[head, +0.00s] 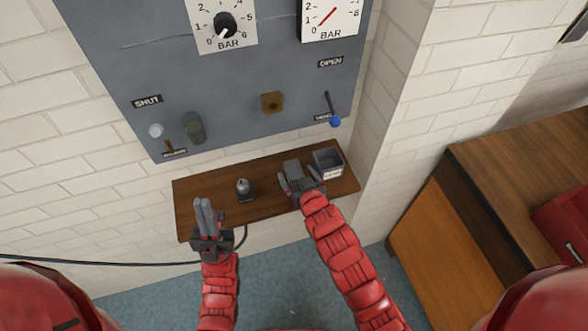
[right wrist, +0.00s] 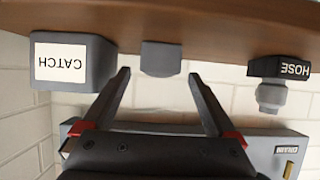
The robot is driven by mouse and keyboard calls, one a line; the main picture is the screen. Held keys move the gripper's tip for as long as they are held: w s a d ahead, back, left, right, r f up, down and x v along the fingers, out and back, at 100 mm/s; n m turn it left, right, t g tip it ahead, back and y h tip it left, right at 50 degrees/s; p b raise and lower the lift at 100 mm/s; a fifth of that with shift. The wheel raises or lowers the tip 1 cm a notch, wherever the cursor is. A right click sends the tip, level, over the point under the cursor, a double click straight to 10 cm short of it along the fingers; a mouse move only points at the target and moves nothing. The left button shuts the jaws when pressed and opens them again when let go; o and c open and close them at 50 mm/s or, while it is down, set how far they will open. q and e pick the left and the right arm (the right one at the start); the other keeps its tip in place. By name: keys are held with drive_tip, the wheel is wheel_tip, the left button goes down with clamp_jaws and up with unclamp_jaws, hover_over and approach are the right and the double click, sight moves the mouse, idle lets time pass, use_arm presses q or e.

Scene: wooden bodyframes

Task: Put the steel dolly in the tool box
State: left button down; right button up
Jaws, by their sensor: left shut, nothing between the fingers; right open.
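A small grey block (head: 293,170), which looks like the steel dolly, sits on the narrow wooden shelf (head: 215,198) beneath the panel. It also shows in the right wrist view (right wrist: 161,58), beyond and between the spread fingertips. My right gripper (head: 299,183) is open and empty, close in front of the block. My left gripper (head: 204,212) is shut and empty at the shelf's left front. A red box (head: 562,228), perhaps the tool box, stands on the brown cabinet at the right edge, partly cut off. Its inside cannot be seen.
A grey bin (head: 328,163) labelled CATCH (right wrist: 66,62) stands just right of the block. A hose fitting (head: 243,187) sits on the shelf to the left. The panel (head: 240,90) with gauges and levers overhangs the shelf. The cabinet (head: 500,170) is at the right.

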sight(296, 172)
drive_tip(key=shift+p+x, duration=0.7)
drive_tip(key=shift+x, duration=1.15)
clamp_jaws()
